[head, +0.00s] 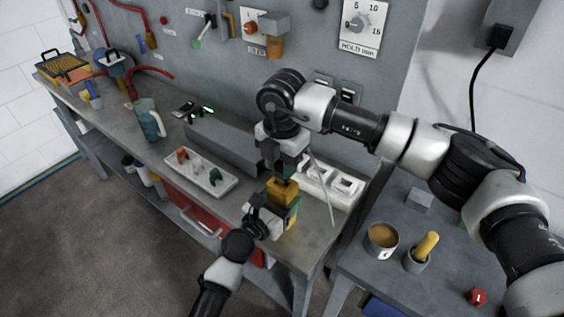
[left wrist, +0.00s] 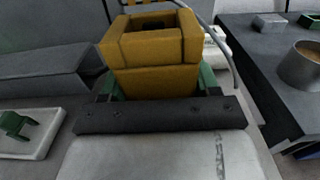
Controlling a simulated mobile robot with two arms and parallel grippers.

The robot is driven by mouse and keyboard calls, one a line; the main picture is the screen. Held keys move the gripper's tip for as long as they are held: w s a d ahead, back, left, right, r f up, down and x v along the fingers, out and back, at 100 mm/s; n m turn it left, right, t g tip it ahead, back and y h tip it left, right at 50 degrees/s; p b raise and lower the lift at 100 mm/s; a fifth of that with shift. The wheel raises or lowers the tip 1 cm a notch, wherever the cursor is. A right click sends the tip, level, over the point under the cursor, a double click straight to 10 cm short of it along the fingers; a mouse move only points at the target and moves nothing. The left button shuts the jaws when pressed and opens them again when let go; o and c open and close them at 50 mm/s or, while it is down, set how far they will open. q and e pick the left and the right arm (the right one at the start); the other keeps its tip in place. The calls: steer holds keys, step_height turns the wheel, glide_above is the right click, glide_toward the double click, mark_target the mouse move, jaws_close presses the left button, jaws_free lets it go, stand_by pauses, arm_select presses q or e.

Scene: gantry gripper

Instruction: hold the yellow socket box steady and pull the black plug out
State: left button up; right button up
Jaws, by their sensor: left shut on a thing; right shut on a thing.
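The yellow socket box (head: 281,190) is held upright above the bench. My left gripper (head: 280,209) is shut on it from the front; its green fingers also flank the box in the left wrist view (left wrist: 155,82). There the yellow box (left wrist: 152,50) shows a square opening in its top, and no plug shows in it. My right gripper (head: 284,168) points down just above the box and is shut on a small dark thing, apparently the black plug (head: 283,180), mostly hidden by the fingers. A grey cord (head: 320,180) hangs beside the right gripper.
A white tray with coloured pieces (head: 201,173) lies left of the grippers. A white socket strip (head: 333,185) is behind on the right. A side table (head: 352,265) carries a cup (head: 382,238) and a yellow-handled tool (head: 426,247).

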steer(key=shift+r, duration=0.1)
steer(key=shift+r, duration=1.4)
arm_select(q)
steer(key=shift+f, duration=0.1)
steer(key=o, duration=1.1)
steer(key=shift+c, duration=0.2)
